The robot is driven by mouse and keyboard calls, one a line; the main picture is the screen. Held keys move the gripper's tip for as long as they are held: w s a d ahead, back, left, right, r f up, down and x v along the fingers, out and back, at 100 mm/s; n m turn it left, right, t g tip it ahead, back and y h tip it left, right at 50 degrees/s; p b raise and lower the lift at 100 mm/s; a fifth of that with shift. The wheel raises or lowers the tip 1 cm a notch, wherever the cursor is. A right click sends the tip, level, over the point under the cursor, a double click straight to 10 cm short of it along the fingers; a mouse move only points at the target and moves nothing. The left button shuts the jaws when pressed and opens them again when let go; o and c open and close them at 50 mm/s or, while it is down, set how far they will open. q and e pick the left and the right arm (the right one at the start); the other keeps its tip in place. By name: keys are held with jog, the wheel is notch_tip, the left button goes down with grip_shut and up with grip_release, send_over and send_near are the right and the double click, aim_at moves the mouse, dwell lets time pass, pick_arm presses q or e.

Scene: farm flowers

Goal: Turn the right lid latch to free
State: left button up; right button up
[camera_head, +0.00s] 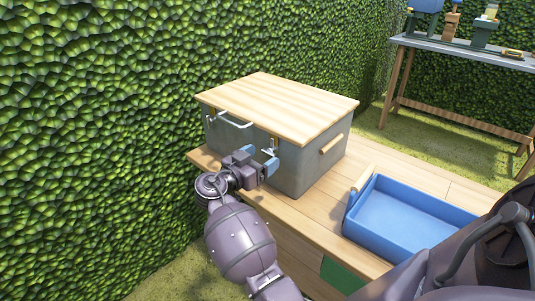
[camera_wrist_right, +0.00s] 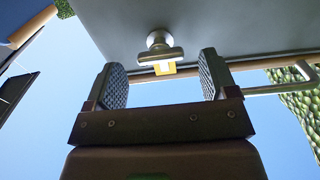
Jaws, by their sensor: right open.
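The grey box (camera_head: 310,165) with a light wooden lid (camera_head: 280,103) stands shut on the wooden bench. The right lid latch (camera_head: 270,148) is on its front face, partly hidden by my gripper in the head view. In the right wrist view the latch (camera_wrist_right: 160,53) is a metal knob with a crossbar lying sideways in the picture, and a small yellow piece shows beside it. My right gripper (camera_head: 264,160) is open in front of it; in the wrist view its fingers (camera_wrist_right: 163,78) are on either side of the crossbar, with gaps visible. My left gripper is not in view.
A pale bar handle (camera_head: 235,122) sticks out from the box front, left of the latch. A blue tray (camera_head: 407,213) is on the bench (camera_head: 385,160) to the right. A hedge (camera_head: 90,120) stands at the left. A table (camera_head: 470,50) with several items is behind.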

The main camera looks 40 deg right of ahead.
aim_at(267, 154)
jog(key=shift+w+d, duration=0.15)
jog(key=shift+d, duration=1.45)
jog(key=c, duration=0.9)
jog(key=shift+c, duration=0.2)
